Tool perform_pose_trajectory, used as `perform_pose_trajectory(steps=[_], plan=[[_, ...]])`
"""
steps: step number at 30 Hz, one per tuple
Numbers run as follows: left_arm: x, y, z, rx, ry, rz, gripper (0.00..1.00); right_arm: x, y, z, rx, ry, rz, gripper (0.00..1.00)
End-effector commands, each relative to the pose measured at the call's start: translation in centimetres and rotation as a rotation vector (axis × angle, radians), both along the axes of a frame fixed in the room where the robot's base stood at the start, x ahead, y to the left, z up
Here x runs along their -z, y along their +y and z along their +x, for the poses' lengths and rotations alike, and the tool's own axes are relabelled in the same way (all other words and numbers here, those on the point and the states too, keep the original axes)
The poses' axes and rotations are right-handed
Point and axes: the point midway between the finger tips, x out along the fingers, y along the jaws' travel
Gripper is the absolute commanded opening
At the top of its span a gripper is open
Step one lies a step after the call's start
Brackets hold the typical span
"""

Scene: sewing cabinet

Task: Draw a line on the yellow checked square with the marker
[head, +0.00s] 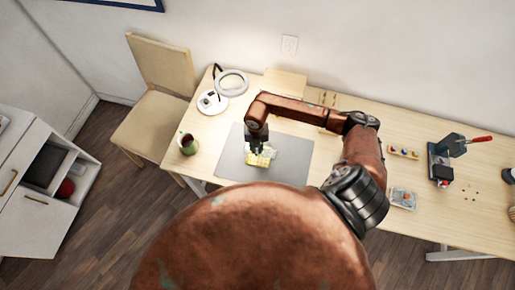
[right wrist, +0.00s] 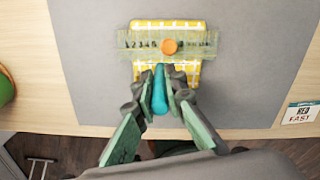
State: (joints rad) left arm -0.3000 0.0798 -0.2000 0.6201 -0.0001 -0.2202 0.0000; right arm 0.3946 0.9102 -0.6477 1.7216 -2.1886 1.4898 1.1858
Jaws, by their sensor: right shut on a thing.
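The yellow checked square (right wrist: 188,27) lies flat on the grey mat (right wrist: 80,60). It also shows partly behind my gripper in the head view (head: 264,159). A clear greenish ruler (right wrist: 135,42) with an orange knob (right wrist: 169,46) lies across the square. My right gripper (right wrist: 160,80) is shut on a teal marker (right wrist: 160,92), at the near side of the square. The marker's tip is hidden, so I cannot tell whether it touches the fabric. In the head view my right gripper (head: 256,148) is over the mat. My left gripper is out of view.
A dark mug (head: 188,144) and a ring lamp (head: 212,102) stand left of the mat. To the right are a small tray (head: 403,198) and a press with a red handle (head: 440,160).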

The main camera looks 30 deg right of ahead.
Motion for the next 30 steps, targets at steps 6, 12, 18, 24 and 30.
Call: perform_pose_trajectory(steps=[6,12,18,24,30], plan=[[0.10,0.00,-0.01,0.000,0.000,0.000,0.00,0.01,0.29,0.28,0.000,-0.001,0.001,0.00],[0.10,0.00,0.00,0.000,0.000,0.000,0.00,-0.01,0.30,0.31,0.000,0.000,0.000,0.00],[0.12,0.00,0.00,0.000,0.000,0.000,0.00,0.00,0.33,0.35,0.000,0.000,0.000,0.00],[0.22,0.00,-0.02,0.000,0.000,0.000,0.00,0.01,0.56,0.61,0.000,-0.001,0.001,0.00],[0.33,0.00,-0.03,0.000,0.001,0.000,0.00,0.04,0.80,0.89,0.001,-0.001,0.001,0.00]])
